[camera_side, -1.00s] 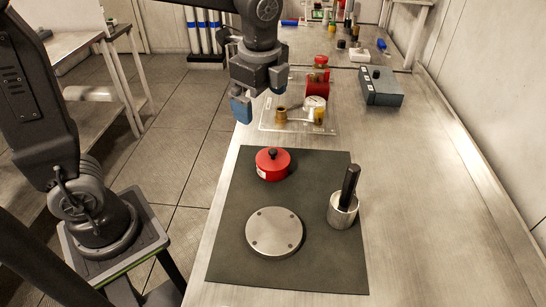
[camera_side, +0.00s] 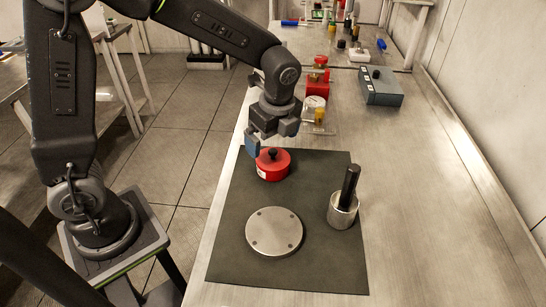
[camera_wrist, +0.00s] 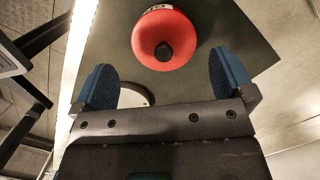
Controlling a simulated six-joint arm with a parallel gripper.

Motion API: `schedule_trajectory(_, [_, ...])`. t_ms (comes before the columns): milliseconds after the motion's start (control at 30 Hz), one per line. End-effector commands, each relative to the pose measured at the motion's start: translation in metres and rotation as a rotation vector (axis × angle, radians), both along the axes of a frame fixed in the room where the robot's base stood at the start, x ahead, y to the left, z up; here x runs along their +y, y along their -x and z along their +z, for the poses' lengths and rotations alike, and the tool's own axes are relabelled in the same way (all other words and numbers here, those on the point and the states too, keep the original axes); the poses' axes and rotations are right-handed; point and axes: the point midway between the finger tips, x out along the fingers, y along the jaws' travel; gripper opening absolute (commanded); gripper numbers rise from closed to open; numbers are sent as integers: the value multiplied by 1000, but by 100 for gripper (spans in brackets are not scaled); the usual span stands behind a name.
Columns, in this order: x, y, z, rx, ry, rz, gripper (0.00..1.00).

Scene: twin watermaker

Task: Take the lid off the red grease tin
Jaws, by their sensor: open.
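The red grease tin (camera_side: 273,168) stands upright on the dark mat, with its red lid on and a black knob (camera_side: 272,154) on top. My gripper (camera_side: 262,146) is just above and behind the tin in the side view. In the wrist view my gripper (camera_wrist: 165,80) is open, its two blue fingertips wide apart. The tin (camera_wrist: 165,37) shows there from above, beyond the fingertips and centred between them. Nothing is between the fingers. In the side view part of the gripper overlaps the far side of the tin.
A round metal plate (camera_side: 274,232) lies on the dark mat (camera_side: 230,262). A metal cup (camera_side: 342,212) with a black-handled tool stands at the mat's right edge. A grey box (camera_side: 381,87) sits farther back. The bench (camera_side: 430,210) to the right is clear.

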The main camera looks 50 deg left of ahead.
Motion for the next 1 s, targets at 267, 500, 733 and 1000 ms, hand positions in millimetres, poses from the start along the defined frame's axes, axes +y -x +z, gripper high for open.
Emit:
schedule_trajectory(267, [1,-3,-38,3,-1,1,100])
schedule_trajectory(500, [1,-3,-42,1,-1,1,100])
schedule_trajectory(733, [1,-3,-42,1,-1,1,84])
schedule_trajectory(1000, [1,-3,-42,1,-1,1,62])
